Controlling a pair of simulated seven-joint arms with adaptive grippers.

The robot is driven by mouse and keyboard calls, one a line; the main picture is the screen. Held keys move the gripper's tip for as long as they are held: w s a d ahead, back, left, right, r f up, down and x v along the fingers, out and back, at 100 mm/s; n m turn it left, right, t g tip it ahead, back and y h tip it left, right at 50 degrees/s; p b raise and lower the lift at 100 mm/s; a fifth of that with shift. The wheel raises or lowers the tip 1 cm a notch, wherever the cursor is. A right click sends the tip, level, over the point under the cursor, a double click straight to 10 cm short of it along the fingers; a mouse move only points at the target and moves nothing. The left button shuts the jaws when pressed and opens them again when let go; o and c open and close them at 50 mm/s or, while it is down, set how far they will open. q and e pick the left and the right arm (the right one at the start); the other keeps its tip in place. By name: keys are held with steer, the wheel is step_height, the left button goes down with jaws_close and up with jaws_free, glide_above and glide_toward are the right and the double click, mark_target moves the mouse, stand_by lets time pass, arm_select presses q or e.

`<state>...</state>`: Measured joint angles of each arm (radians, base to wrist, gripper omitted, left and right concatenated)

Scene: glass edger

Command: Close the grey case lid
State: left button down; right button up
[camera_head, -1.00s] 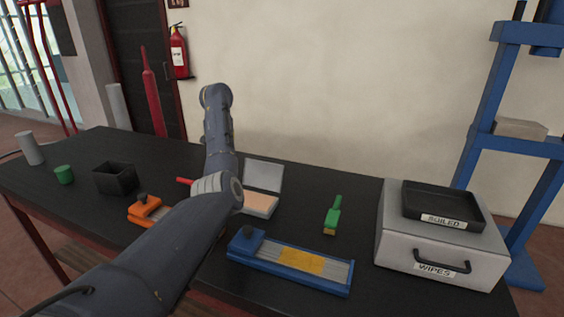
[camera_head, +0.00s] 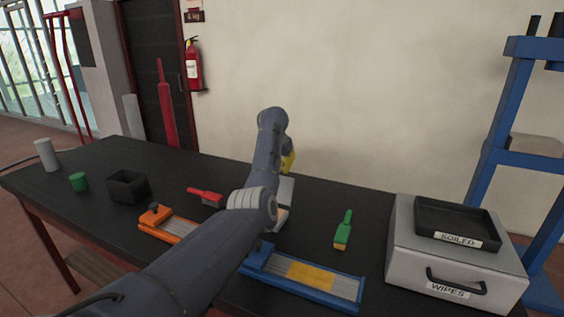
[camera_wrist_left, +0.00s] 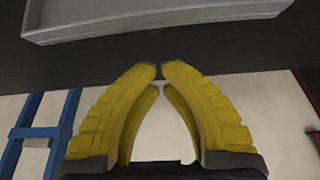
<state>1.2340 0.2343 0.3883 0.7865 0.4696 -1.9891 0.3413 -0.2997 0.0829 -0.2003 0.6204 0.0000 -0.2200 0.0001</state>
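The grey case (camera_head: 284,217) sits on the black table, mostly hidden behind my left forearm. A strip of its raised grey lid (camera_head: 287,188) shows just right of the arm, so the lid looks open. My left gripper, with yellow fingers (camera_head: 288,162), is above and behind the lid in the head view, partly hidden by its arm. In the left wrist view, the fingertips (camera_wrist_left: 161,71) meet with nothing between them. A grey rimmed panel (camera_wrist_left: 150,18), likely the case lid, lies past the tips, apart from them. My right gripper is not in view.
A red-handled brush (camera_head: 206,196) and orange tool (camera_head: 168,225) lie left of the arm. A blue tool (camera_head: 305,277) is in front, a green brush (camera_head: 343,231) to the right. The wipes box (camera_head: 455,268) stands far right.

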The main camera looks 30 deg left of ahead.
arm_select(q)
steer(key=shift+s+d+f, duration=0.1)
steer(key=shift+s+f, duration=0.3)
steer(key=shift+s, duration=0.3)
steer(key=shift+s+d+f, duration=0.1)
steer(key=shift+s+f, duration=0.25)
steer(key=shift+s, duration=0.3)
stand_by(0.3)
